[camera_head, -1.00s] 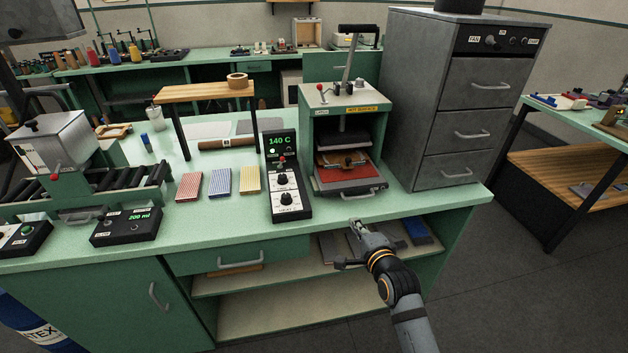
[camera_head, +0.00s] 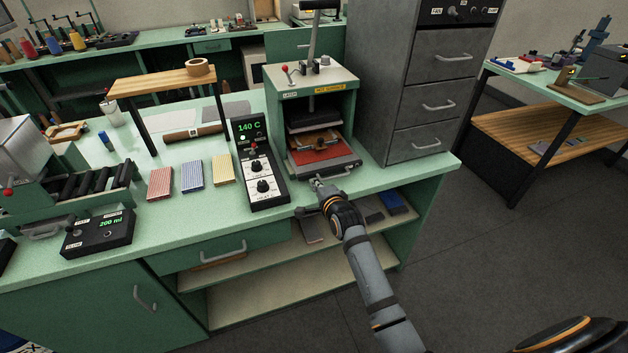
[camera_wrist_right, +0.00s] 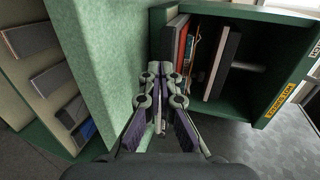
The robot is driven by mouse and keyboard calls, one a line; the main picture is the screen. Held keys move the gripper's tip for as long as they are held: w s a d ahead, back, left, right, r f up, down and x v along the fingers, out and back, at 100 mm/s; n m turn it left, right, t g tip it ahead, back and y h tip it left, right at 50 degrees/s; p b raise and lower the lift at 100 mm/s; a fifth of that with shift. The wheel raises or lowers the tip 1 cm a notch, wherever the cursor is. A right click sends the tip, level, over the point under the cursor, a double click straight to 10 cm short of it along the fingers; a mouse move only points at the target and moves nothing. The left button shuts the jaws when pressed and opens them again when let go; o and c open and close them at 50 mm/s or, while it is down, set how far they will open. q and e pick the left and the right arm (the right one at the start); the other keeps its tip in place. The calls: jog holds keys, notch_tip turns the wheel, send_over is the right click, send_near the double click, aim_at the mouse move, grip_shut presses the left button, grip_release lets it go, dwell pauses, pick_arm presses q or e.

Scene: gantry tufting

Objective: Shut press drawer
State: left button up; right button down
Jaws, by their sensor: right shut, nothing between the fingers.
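The green press (camera_head: 312,78) stands at the back right of the bench, its front open. Its drawer (camera_head: 325,171), a grey tray with a handle on its front and a red pad on top, sticks out a little past the press front. My right gripper (camera_head: 318,182) is shut and empty, just in front of the drawer front near its left part. I cannot tell whether the tips touch it. In the right wrist view my shut fingertips (camera_wrist_right: 160,72) lie beside the press opening, where the red pad (camera_wrist_right: 181,42) shows edge-on. My left gripper is out of view.
A controller reading 140 C (camera_head: 258,165) stands close left of the drawer. A grey cabinet (camera_head: 425,85) stands right of the press. Below the bench top is an open shelf (camera_head: 270,265). The bench front edge lies just below my gripper.

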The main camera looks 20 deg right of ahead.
aim_at(309, 172)
jog(key=shift+w+a, duration=0.1)
jog(key=shift+w, duration=0.7)
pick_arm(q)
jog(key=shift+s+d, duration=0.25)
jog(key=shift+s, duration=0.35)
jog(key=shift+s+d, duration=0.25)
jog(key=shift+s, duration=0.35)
pick_arm(e)
jog(key=shift+w, duration=0.1)
jog(key=w+b, duration=0.1)
jog(key=w, duration=0.3)
jog(key=shift+w+b, duration=0.15)
jog(key=shift+b, duration=0.25)
jog(key=shift+w, duration=0.2)
jog(key=shift+s+a+r, duration=0.1)
jog(key=shift+r, duration=0.05)
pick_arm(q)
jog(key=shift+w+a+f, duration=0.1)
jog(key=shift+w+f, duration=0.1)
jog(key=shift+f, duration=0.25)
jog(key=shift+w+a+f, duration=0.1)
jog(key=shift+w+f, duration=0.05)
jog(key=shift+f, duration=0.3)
